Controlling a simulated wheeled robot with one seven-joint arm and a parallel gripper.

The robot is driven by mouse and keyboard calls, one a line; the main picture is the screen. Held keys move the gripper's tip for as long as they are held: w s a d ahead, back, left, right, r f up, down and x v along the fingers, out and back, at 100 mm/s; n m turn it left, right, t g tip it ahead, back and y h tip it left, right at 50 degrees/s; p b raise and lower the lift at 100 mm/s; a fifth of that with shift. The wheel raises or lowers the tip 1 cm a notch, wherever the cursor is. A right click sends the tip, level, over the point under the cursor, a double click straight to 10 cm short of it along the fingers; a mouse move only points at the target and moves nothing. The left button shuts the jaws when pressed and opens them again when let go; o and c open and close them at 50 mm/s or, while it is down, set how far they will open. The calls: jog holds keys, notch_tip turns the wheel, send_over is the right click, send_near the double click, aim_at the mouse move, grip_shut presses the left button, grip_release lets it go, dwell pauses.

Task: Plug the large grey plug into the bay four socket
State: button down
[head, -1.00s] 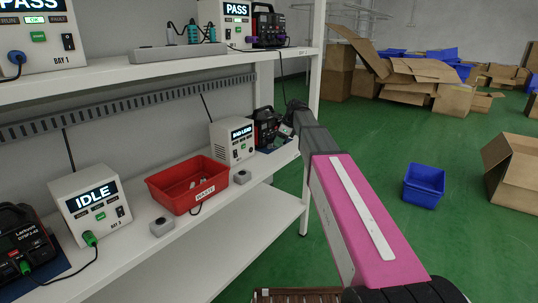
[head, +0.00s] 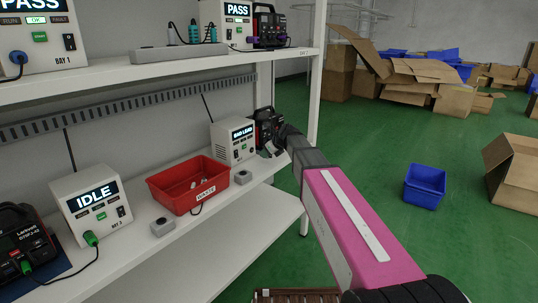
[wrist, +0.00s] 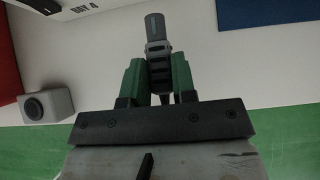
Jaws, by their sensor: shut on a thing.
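In the wrist view my gripper (wrist: 158,85) has its two green fingers shut on the large grey plug (wrist: 157,45), a ribbed grey body with a round grey tip pointing away from me. The plug is over the white shelf in front of the bay four unit (wrist: 70,8), whose label "BAY 4" shows at the top left. The bay four socket is not visible in the wrist view.
A black power unit (head: 267,127) stands right of bay four on a blue mat (wrist: 267,14). The white shelf edge is close below my gripper.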

jog(key=shift+w+a, duration=1.25)
jog(key=shift+a, duration=0.3)
jog(key=shift+w+a, duration=0.5)
jog(key=shift+a, duration=0.2)
dwell(1.0)
jog(key=c, duration=0.8)
grip_release()
jog(key=shift+c, duration=0.2)
jog(key=shift+r, duration=0.1)
jog(key=v, duration=1)
jog(key=shift+s+d+r, duration=0.15)
jog(key=shift+d+r, duration=0.1)
